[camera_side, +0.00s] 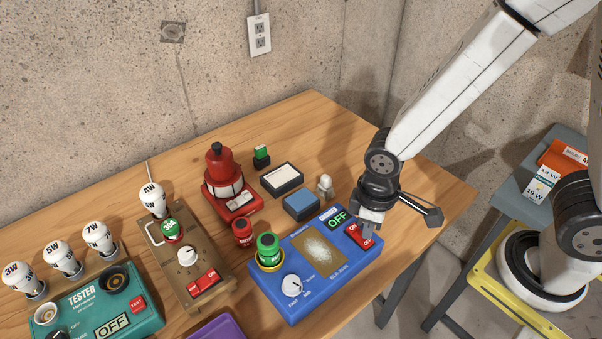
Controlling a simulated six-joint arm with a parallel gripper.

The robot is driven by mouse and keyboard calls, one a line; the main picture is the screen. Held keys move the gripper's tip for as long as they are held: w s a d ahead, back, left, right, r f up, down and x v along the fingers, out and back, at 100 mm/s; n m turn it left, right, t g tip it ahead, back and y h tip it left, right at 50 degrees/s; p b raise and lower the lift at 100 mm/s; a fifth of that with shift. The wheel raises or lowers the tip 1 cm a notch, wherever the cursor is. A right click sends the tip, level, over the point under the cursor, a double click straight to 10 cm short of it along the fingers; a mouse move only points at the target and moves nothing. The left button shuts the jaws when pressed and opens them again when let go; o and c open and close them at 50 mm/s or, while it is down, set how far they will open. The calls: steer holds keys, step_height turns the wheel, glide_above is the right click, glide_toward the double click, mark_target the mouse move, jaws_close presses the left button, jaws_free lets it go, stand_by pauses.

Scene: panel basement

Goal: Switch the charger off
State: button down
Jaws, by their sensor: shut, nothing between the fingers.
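The blue box (283,297), which looks like the charger, lies at the front middle of the table. Its small display (338,218) reads OFF. A red rocker switch (363,239) sits at its right end, and a white knob (292,285) at its front. A green cylinder (268,248) stands upright in a yellow-rimmed socket on its left part. My gripper (368,218) points down right at the red switch, shut and empty. It partly covers the switch's far edge; I cannot tell if the tips touch it.
A purple box (219,327), a wooden lamp board (210,299) and a teal tester (80,309) lie to the left. A red cylinder (243,233), a red lantern-like device (220,178), a blue block (301,205) and a small figure (325,186) stand close behind.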

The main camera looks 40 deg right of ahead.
steer(key=shift+r, duration=2.75)
steer(key=w+d+m+t, duration=0.2)
steer(key=d+m, duration=0.4)
steer(key=d, duration=0.5)
steer(key=shift+w+d+f+t, duration=0.15)
steer(key=shift+w+d+t, duration=0.15)
steer(key=shift+w, duration=0.2)
